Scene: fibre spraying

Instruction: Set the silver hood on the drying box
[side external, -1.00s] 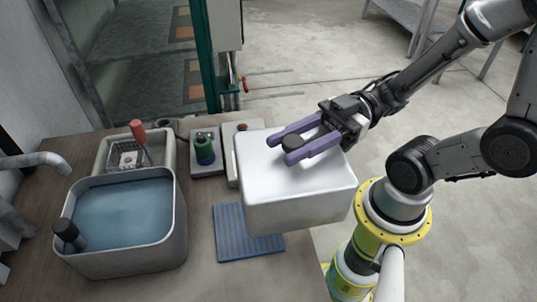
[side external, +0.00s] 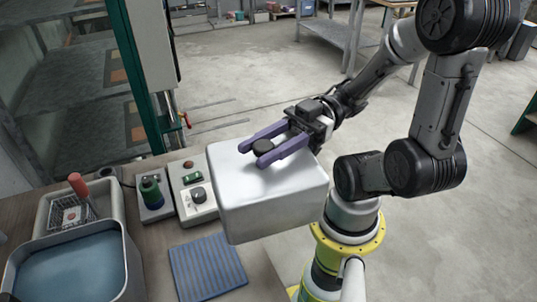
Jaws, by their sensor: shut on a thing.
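The silver hood (side external: 270,205) is a smooth, box-shaped cover with a dark round knob (side external: 263,146) on top. My gripper (side external: 258,152) has purple fingers, which are shut on the knob from either side. The hood is roughly level, with a slight tilt in the picture, and appears held above the right edge of the table. I cannot make out the drying box; the hood hides what lies behind and under it.
A control box (side external: 195,200) with buttons and a dial stands just left of the hood. Beside it is a green spool (side external: 150,192) on a small unit. A blue striped mat (side external: 207,267) lies in front. A water tub (side external: 70,275) and a tray (side external: 95,205) are at left.

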